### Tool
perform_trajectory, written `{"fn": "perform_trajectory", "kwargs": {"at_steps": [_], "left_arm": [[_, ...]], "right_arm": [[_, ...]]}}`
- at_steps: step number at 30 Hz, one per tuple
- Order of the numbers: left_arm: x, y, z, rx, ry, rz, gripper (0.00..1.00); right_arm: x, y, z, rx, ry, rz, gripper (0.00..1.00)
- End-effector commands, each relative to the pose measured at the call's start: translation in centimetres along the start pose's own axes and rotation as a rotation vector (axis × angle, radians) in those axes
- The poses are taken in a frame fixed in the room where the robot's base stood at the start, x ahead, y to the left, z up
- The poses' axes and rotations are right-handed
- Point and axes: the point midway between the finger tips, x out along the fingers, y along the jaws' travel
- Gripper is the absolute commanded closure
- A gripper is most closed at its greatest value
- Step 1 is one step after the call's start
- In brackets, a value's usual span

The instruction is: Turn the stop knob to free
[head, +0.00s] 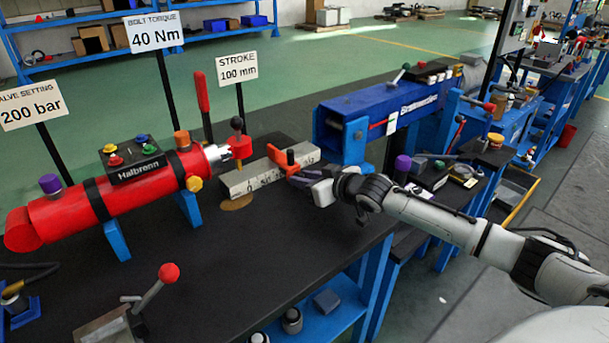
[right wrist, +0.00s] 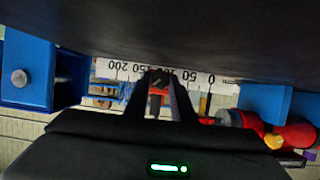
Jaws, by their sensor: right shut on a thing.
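An orange knob (head: 282,159), which looks like the stop knob, sits on the grey scale block (head: 238,185) beside the red cylinder (head: 130,190). My right gripper (head: 300,175) reaches in from the right and is shut on this knob. In the right wrist view, the dark fingers (right wrist: 160,100) close around the red-orange knob (right wrist: 157,88), in front of the numbered scale (right wrist: 115,70). The fingers partly hide the knob, and I cannot read any mark for its position. My left gripper is not in view.
A blue cylinder unit (head: 370,110) stands right of the scale. A black-and-red upright knob (head: 238,140) stands left of my gripper, near a long red lever (head: 202,100). A red-balled lever (head: 155,285) is at the front. The black bench top (head: 270,260) has free room in front.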

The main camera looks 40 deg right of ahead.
Motion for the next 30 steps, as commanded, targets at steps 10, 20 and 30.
{"fn": "perform_trajectory", "kwargs": {"at_steps": [10,20,30], "left_arm": [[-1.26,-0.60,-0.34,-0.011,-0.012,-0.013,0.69],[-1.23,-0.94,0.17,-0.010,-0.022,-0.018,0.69],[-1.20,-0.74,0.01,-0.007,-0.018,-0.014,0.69]], "right_arm": [[-0.05,-0.48,-0.10,-0.261,0.000,0.108,1.00],[0.05,-0.61,0.15,-0.477,0.000,0.198,1.00],[0.08,-0.67,0.11,-0.581,0.002,0.240,1.00]]}}
